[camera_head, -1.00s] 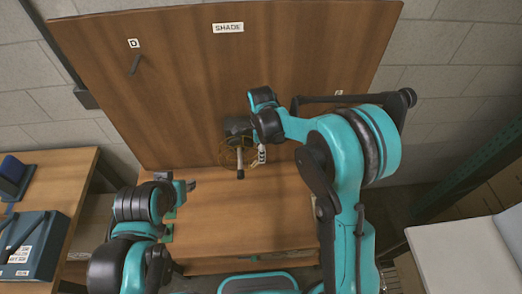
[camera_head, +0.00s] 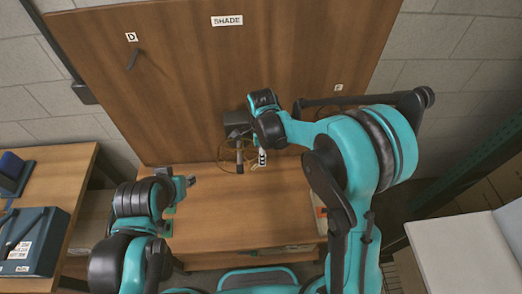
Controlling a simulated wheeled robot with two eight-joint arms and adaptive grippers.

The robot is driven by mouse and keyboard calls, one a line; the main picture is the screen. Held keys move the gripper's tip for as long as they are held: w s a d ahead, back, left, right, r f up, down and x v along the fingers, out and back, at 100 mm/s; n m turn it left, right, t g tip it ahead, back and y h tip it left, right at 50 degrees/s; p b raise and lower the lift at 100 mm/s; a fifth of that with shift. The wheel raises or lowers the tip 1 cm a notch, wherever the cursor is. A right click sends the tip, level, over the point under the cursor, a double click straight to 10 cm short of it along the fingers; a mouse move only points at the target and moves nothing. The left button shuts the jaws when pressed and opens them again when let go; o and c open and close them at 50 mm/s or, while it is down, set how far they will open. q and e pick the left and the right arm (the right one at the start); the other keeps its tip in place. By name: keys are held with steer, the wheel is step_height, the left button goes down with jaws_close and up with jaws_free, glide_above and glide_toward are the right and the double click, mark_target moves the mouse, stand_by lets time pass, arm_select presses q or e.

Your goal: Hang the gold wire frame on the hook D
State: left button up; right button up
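Hook D (camera_head: 132,60) is a short dark peg on the upper left of the upright wooden board, below a white label D (camera_head: 131,37). The gold wire frame (camera_head: 222,161) shows as a thin ring low in front of the board's middle, well below and right of hook D. A small white tag (camera_head: 262,157) is at its right side. My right gripper (camera_head: 240,150) is at the ring; its fingers are too small and overlapped to tell their grip. My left gripper (camera_head: 188,181) is over the left of the tabletop, apart from the frame; its opening is unclear.
The wooden board (camera_head: 190,80) bears a SHADE label (camera_head: 227,20) and, at right, an F label (camera_head: 339,87), partly near my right arm. The tabletop (camera_head: 215,215) is mostly clear. A blue-grey box (camera_head: 40,240) stands on the left bench. A white surface (camera_head: 465,255) lies at right.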

steer(key=s, duration=1.1)
steer(key=shift+s, duration=0.35)
stand_by(1.5)
stand_by(1.1)
